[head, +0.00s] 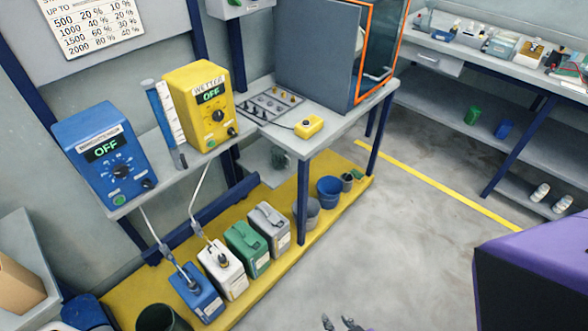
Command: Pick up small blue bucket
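A blue bucket (329,189) stands upright on the yellow platform under the bench, right of the bench's front leg. A grey bucket (308,214) stands beside it on the left. Small containers (350,181) stand just to its right. My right gripper (338,324) shows only its fingertips at the bottom edge, well below and apart from the blue bucket. The fingertips look spread with nothing between them. The rest of that gripper is out of frame. My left gripper is not in view.
Blue, white, green and grey canisters (247,248) line the platform's left part. The bench leg (302,205) stands left of the blue bucket. A purple and black block (535,270) fills the lower right. Grey floor (400,235) in between is clear.

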